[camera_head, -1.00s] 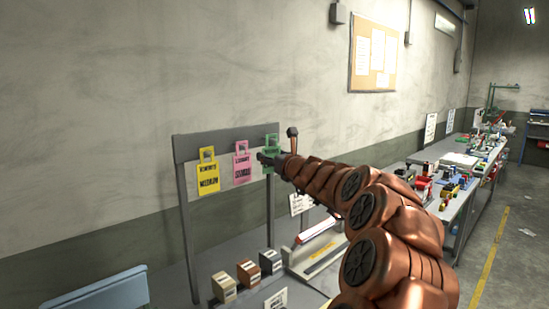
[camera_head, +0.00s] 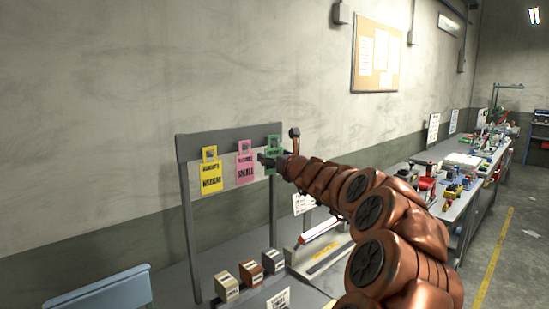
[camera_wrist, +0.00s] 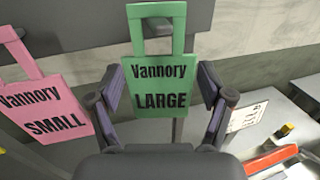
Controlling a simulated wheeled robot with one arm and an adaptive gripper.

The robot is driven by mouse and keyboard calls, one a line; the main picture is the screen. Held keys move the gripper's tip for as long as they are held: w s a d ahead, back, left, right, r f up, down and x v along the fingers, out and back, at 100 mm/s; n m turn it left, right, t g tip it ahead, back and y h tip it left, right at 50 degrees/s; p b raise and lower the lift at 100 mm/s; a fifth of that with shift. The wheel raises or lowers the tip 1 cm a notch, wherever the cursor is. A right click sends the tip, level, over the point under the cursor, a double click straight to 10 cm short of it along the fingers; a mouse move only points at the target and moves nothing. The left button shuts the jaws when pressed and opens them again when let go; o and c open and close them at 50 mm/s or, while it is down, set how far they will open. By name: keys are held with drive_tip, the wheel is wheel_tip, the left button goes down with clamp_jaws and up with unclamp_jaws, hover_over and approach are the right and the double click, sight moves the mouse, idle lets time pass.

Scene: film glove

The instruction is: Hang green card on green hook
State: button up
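The green card (camera_wrist: 160,90) reads "Vannory LARGE" and has a looped handle at its top. It is upright at the right end of the rack's grey top bar (camera_head: 225,140), and its loop overlaps the bar in the wrist view. The green card also shows in the head view (camera_head: 273,143), partly behind my gripper (camera_head: 264,160). I cannot make out the green hook. In the wrist view my gripper (camera_wrist: 160,83) has its fingers spread, one beside each side edge of the card. I cannot tell if they touch the edges.
A pink card (camera_head: 245,165) and a yellow card (camera_head: 210,172) hang to the left on the same rack. Small boxes (camera_head: 250,272) stand on the bench below. A blue chair back (camera_head: 100,290) is at lower left. A cluttered workbench (camera_head: 465,200) stands to the right.

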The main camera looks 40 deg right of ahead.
drive_tip(key=shift+o, duration=0.8)
drive_tip(key=v, duration=1.2)
